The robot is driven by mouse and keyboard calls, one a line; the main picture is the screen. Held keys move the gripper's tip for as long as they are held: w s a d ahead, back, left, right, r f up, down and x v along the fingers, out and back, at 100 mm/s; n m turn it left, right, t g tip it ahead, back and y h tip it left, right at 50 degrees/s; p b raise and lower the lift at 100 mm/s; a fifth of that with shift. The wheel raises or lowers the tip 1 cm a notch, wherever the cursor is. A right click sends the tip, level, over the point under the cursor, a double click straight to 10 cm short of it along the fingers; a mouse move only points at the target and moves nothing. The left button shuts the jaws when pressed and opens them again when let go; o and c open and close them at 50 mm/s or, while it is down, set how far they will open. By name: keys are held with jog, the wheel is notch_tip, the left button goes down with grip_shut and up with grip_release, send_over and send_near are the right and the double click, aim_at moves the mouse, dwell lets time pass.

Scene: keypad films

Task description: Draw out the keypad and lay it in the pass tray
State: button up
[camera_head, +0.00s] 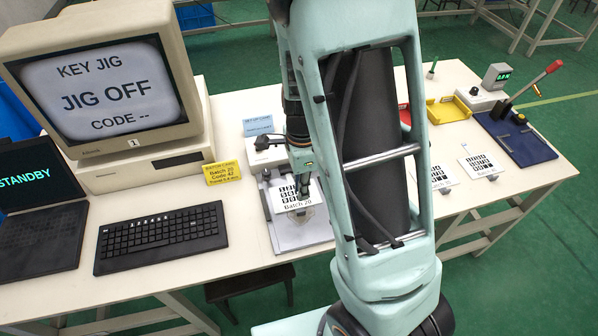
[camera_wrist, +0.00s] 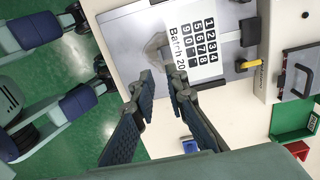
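The white keypad film (camera_head: 284,195), marked Batch 20, lies on the grey metal jig plate (camera_head: 300,240). In the wrist view the keypad (camera_wrist: 194,42) shows its black number keys, with a pale, clear tab beside its lettered edge. My gripper (camera_wrist: 161,76) has its two fingers apart, with nothing seen between them. Its tips are near the tab; I cannot tell whether they touch it. In the head view my arm hides much of the gripper.
The monitor (camera_head: 105,85) reads JIG OFF. A keyboard (camera_head: 160,238) lies left of the jig. To the right are more keypad films (camera_head: 480,166), a yellow tray (camera_head: 448,111) and a blue plate with a red-handled lever (camera_head: 537,82). My arm blocks the middle.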

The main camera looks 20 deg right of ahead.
aim_at(301, 211)
notch_tip(301, 211, down, 10)
jog(key=shift+r+b, duration=0.15)
jog(key=shift+b, duration=0.65)
jog(key=shift+c, duration=0.4)
grip_shut()
jog(key=shift+s, duration=0.3)
jog(key=shift+s, duration=0.95)
